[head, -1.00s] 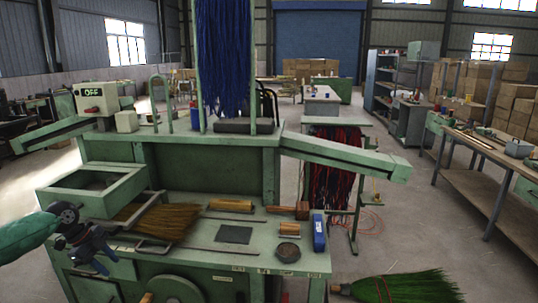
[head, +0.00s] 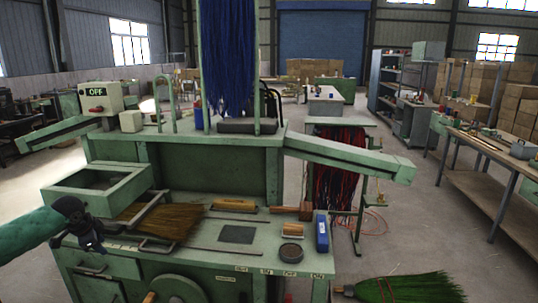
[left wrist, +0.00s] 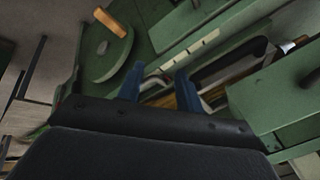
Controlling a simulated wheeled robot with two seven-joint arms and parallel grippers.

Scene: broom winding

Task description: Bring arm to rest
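My left gripper (head: 78,246) is at the left of the head view, in front of the green broom-winding machine's (head: 262,262) bench. It is empty. In the left wrist view its two blue fingers (left wrist: 160,88) stand apart with a gap between them. Beyond them are the green bench front, a wheel with a wooden knob (left wrist: 108,58) and a dark drawer handle (left wrist: 228,60). In the head view a bundle of straw bristles (head: 172,218) lies on the bench just right of the gripper. My right gripper is in neither view.
A wooden-handled brush (head: 235,205), a round dark tin (head: 291,254) and a blue box (head: 322,232) lie on the bench. A green tray (head: 100,190) stands above the gripper. A green-bristled broom (head: 408,288) lies on the floor at right. The aisle there is open.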

